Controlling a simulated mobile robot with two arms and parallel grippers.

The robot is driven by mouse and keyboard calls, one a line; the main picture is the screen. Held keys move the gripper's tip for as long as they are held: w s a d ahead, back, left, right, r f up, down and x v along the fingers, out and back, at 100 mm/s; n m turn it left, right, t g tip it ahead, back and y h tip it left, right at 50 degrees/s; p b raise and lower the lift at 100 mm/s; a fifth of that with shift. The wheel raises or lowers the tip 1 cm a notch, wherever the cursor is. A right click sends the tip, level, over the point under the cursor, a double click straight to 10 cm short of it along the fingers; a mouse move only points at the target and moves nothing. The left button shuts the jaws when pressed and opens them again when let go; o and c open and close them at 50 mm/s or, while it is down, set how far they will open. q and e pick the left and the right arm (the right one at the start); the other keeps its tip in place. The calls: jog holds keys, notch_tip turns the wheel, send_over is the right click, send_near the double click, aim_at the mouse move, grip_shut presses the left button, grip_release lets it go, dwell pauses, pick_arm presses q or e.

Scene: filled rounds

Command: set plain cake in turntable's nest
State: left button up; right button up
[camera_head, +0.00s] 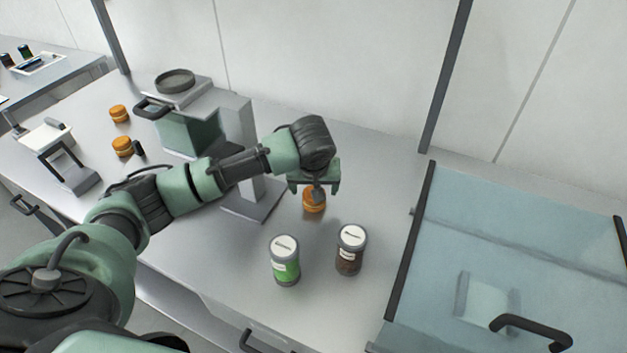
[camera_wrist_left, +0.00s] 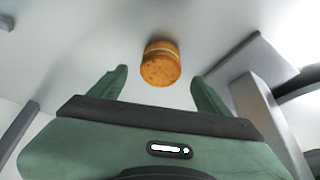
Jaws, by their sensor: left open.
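A plain orange cake (camera_head: 314,203) with a paler band stands on the grey counter, below my left gripper (camera_head: 314,189). In the left wrist view the cake (camera_wrist_left: 161,64) shows between and beyond the two open fingers of my left gripper (camera_wrist_left: 158,80), with a gap on each side. Nothing is held. Two similar orange cakes stand at the back left, one farther back (camera_head: 119,113) and one nearer (camera_head: 123,147). I cannot make out for certain which part is the turntable's nest. My right gripper is out of view.
A grey machine (camera_head: 238,122) with a round dish (camera_head: 175,80) is behind my arm. A glass case (camera_head: 520,240) stands at right. A small stand (camera_head: 66,165) is at left.

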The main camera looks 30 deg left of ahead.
pick_arm(q)
jog(key=v, duration=0.5)
jog(key=shift+s+r, duration=0.15)
jog(key=shift+r, duration=0.2)
jog(key=shift+o, duration=0.4)
jog(key=shift+r, duration=0.25)
jog(key=w+f+n+g+p, duration=0.1)
jog(key=p, duration=0.1)
jog(key=w+a+f+n+g+h+p, duration=0.1)
jog(key=w+g, duration=0.1)
jog(key=shift+w+f+n+p, duration=0.1)
jog(key=shift+w+n+p, duration=0.1)
jog(key=shift+n+p, duration=0.2)
jog(key=shift+w+f+n+g+h, duration=0.25)
jog(key=shift+f+n+g+h, duration=0.05)
jog(key=shift+f+g+h, duration=0.2)
jog(key=f+p, duration=0.1)
jog(key=f, duration=0.1)
jog(key=f+p, duration=0.1)
jog(key=f, duration=0.1)
jog(key=f+p, duration=0.1)
jog(key=f, duration=0.2)
jog(key=shift+a, duration=0.4)
jog(key=shift+f, duration=0.5)
jog(key=c, duration=0.9)
